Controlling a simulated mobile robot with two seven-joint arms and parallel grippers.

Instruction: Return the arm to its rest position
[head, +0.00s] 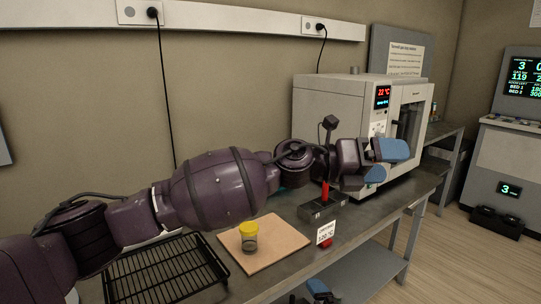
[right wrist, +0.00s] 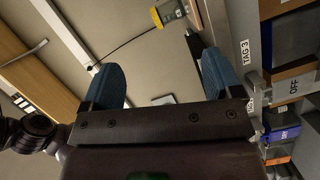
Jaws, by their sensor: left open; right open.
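My left arm reaches in from the left, across the bench. Its left gripper (head: 384,162), with blue fingertips, is open and empty in front of the white oven-like machine (head: 337,104). Whether it touches the machine I cannot tell. My right gripper (right wrist: 163,78) is open in the right wrist view, its two blue fingers apart with nothing between them. Small blue and dark parts at the bottom edge of the head view look like the right gripper (head: 317,290), low beside the bench.
Under my left arm, the metal bench (head: 285,278) holds a black wire rack (head: 165,272), a board (head: 279,242) with a yellow-lidded jar (head: 248,236), and a dark block (head: 322,207) with a red upright piece. A small sign (head: 326,233) stands near the front edge. Open floor lies right.

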